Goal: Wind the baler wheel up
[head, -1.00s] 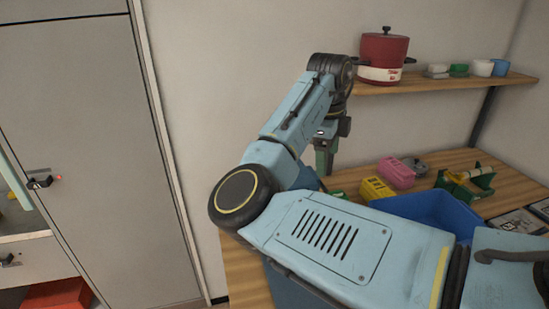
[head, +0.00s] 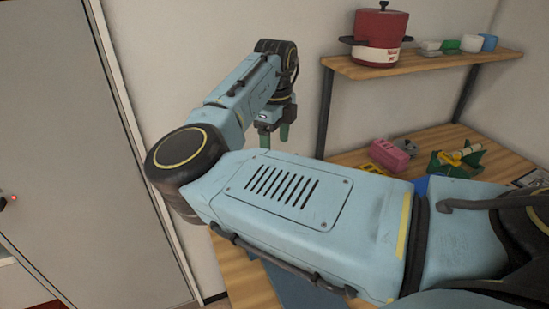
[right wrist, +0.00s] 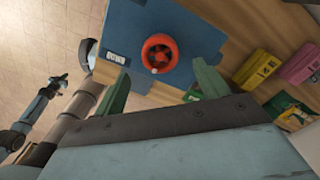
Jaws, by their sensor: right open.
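The baler wheel (right wrist: 160,53), a red-orange ring with a small white knob at its lower edge, sits on the blue baler body (right wrist: 117,22) in the right wrist view. My right gripper (right wrist: 161,88) is open, with its two green fingers spread below the wheel in that picture and nothing between them. The wheel appears apart from both fingers. In the head view my right gripper (head: 275,137) points down near the wall, and my arm hides the wheel.
A shelf (head: 405,65) above carries a red pot (head: 381,38) and small containers. A grey door (head: 60,130) stands at left.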

